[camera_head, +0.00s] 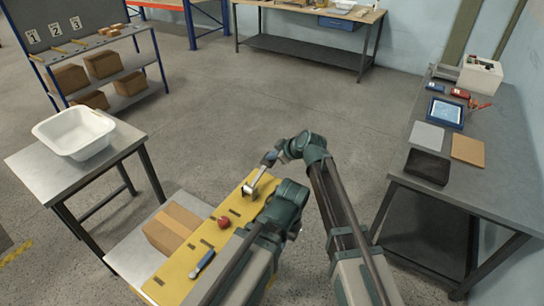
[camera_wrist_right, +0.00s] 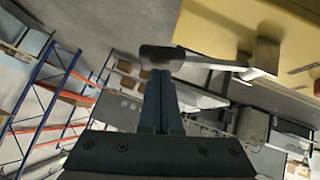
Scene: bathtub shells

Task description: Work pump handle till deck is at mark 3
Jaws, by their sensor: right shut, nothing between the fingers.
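The pump handle (camera_head: 258,181) is a metal lever at the far end of a yellow unit (camera_head: 185,264). In the right wrist view, its dark grip (camera_wrist_right: 162,57) and silver rod (camera_wrist_right: 209,64) run sideways from a bracket on the yellow body. My right gripper (camera_head: 268,159) is shut and empty at the grip end; its fingertips (camera_wrist_right: 159,75) overlap the grip's edge, and I cannot tell if they touch it. Marks 1, 2 and 3 (camera_head: 54,29) are on a dark board at the back left. I cannot tell the deck's level.
A white tub (camera_head: 75,133) stands on a steel table (camera_head: 34,163). A grey bench (camera_head: 484,170) stands right. The middle floor is clear.

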